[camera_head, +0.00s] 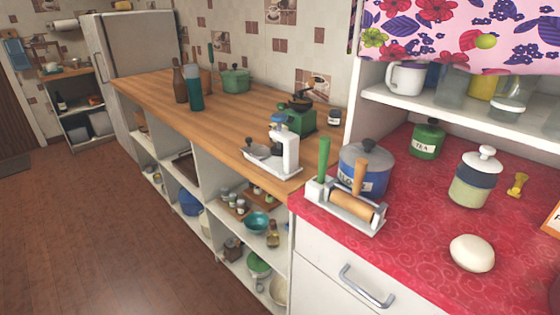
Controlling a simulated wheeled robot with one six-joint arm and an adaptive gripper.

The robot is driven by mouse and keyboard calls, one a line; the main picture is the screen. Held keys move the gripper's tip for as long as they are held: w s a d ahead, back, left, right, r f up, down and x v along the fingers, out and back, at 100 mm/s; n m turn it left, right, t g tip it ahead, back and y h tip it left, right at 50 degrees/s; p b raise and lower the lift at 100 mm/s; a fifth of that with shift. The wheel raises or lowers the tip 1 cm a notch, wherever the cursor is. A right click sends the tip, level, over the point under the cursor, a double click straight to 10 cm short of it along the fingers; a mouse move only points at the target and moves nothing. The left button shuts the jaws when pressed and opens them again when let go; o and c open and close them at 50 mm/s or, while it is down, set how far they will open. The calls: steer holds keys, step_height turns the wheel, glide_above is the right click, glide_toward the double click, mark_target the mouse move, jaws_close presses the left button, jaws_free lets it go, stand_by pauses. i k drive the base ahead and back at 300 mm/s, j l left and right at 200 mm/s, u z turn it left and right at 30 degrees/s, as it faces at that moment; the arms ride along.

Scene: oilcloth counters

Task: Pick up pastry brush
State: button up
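I cannot make out a pastry brush for certain. A green upright handle (323,158) stands in a white holder at the left front of the red counter. A wooden rolling pin (350,206) lies in front, and an upright wooden handle (360,176) rises behind it. A small yellow item (517,185) lies on the red counter at the right; its kind is unclear. Bristles do not show on any of these. My gripper is not in view.
The red counter (420,255) also bears a blue canister (366,170), a green tea tin (427,138), a lidded jar (474,180) and an egg-shaped thing (472,253). A white scale (284,150) stands on the wooden counter (225,115). The floor (100,220) is clear at left.

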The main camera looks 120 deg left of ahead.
mark_target(324, 141)
steer(key=u, duration=3.45)
steer(key=z, duration=1.8)
steer(key=u, duration=1.3)
